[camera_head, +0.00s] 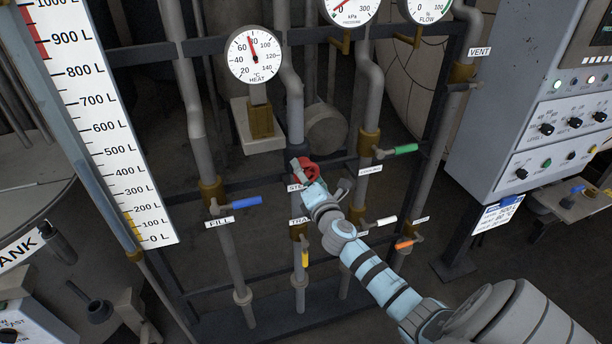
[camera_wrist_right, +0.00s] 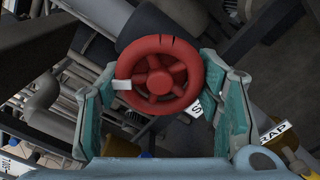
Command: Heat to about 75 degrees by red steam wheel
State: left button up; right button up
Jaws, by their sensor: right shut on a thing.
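The red steam wheel (camera_head: 309,170) sits on a pipe in the middle of the head view, above a partly hidden label. My right gripper (camera_head: 303,182) is shut on it. In the right wrist view the wheel (camera_wrist_right: 160,44) lies between the two teal fingers of the gripper (camera_wrist_right: 162,82); a white mark shows on its rim. The round heat gauge (camera_head: 254,55) stands above and left of the wheel. Its red needle points almost straight up, just left of the 80 mark, between 60 and 80. My left gripper is not in view.
The blue fill handle (camera_head: 236,203) is left of the wheel, the green handle (camera_head: 405,149) right. Yellow (camera_head: 305,258), white (camera_head: 386,221) and orange (camera_head: 404,245) handles sit lower, close to my right arm. A control panel (camera_head: 550,120) stands at right, a litre scale (camera_head: 95,110) at left.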

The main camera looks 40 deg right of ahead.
jog(key=m+b, duration=0.1)
jog(key=m, duration=0.3)
jog(key=shift+m+b, duration=0.6)
jog(key=shift+m, duration=1)
jog(key=shift+r, duration=0.1)
jog(key=o, duration=1.2)
jog(key=shift+c, duration=0.2)
jog(key=v, duration=1.2)
